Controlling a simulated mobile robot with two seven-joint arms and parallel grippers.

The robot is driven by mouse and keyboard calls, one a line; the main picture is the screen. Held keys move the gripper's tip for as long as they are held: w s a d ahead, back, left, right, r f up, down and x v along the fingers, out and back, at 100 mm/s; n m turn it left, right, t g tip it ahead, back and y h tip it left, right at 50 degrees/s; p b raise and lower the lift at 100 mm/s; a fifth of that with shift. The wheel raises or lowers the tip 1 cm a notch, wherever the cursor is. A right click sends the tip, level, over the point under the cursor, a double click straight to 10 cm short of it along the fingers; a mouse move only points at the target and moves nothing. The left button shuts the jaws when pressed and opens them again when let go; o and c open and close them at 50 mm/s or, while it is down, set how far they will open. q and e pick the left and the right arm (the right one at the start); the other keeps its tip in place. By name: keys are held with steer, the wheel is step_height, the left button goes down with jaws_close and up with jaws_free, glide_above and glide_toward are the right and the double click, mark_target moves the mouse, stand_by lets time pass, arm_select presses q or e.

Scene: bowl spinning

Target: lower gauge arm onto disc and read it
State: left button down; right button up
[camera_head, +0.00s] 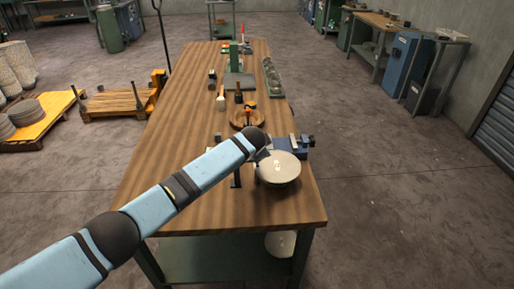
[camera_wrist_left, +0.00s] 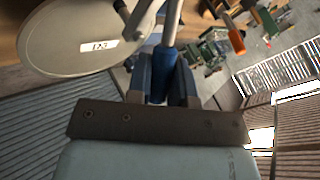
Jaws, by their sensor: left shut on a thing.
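The pale round disc (camera_head: 283,168) lies flat near the bench's front right. In the left wrist view the disc (camera_wrist_left: 70,45) fills the upper left and bears a small white label (camera_wrist_left: 99,46). My left gripper (camera_head: 264,153) is at the disc's far left edge in the head view. In the wrist view my left gripper (camera_wrist_left: 164,72) is shut on the blue grip of a grey rod (camera_wrist_left: 172,22), seemingly the gauge arm. The rod runs up beside the disc's rim. I cannot tell whether any part of it touches the disc. The right gripper is not in view.
The long wooden bench (camera_head: 185,205) has bare wood at its front left. A blue vise-like device (camera_head: 292,143) stands behind the disc. A round wooden piece (camera_head: 240,117) and small tools sit farther back. A pale round object (camera_head: 281,243) is on the shelf below.

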arm_select(q)
steer(key=c, duration=1)
jaws_free()
steer(key=shift+f, duration=0.1)
steer(key=b+v, duration=0.1)
steer(key=v, duration=1.3)
steer(key=shift+w+d, duration=0.1)
